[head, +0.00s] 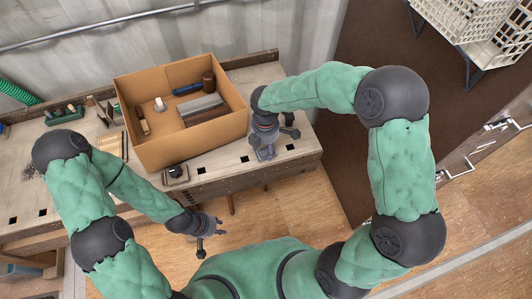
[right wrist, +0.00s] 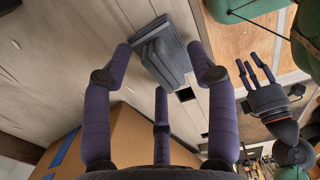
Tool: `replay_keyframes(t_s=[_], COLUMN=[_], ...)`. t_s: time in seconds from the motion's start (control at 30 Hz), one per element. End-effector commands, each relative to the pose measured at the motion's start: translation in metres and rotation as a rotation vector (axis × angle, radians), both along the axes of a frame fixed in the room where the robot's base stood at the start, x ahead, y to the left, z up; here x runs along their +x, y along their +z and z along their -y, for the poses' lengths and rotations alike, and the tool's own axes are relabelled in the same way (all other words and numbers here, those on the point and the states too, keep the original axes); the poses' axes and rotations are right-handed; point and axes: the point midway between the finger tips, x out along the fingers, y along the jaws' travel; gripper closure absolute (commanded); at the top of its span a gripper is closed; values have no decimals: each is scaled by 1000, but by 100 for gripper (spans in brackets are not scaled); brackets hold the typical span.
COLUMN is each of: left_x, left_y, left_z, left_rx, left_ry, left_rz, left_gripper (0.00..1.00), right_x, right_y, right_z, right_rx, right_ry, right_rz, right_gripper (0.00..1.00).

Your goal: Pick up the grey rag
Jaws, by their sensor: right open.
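A grey folded rag (right wrist: 165,50) lies on the bench top near its edge in the right wrist view. In the head view a small part of the rag (head: 265,154) shows just below my right gripper (head: 272,140). In the right wrist view my right gripper (right wrist: 163,75) is open, its purple fingers spread, with the rag beyond the fingertips and nothing between them. My left gripper (head: 208,232) hangs off the front of the bench, empty with fingers apart; it also shows in the right wrist view (right wrist: 255,72).
A cardboard box (head: 190,148) left of my right gripper holds a grey folded item (head: 203,107), a blue-handled tool and other items. A small dark block (head: 175,173) sits at the bench's front edge. White crates (head: 470,25) stand far right.

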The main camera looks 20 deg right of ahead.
Motion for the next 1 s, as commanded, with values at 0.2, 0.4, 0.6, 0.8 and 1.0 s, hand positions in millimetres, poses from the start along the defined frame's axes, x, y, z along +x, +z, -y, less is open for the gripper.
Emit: replay_keyframes(t_s=[0.2, 0.4, 0.6, 0.8, 1.0], left_x=[0, 0, 0, 0, 0], left_y=[1, 1, 1, 3, 12], left_z=[0, 0, 0, 0, 0], left_rx=[0, 0, 0, 0, 0], left_ry=[0, 0, 0, 0, 0], left_rz=[1, 0, 0, 0, 0], left_gripper=[68, 68, 68, 68, 68], right_x=[0, 0, 0, 0, 0], right_y=[1, 1, 1, 6, 27], right_z=[0, 0, 0, 0, 0], right_rx=[0, 0, 0, 0, 0], right_ry=[0, 0, 0, 0, 0], right_rz=[0, 0, -1, 0, 1], right_gripper=[64, 98, 98, 99, 99])
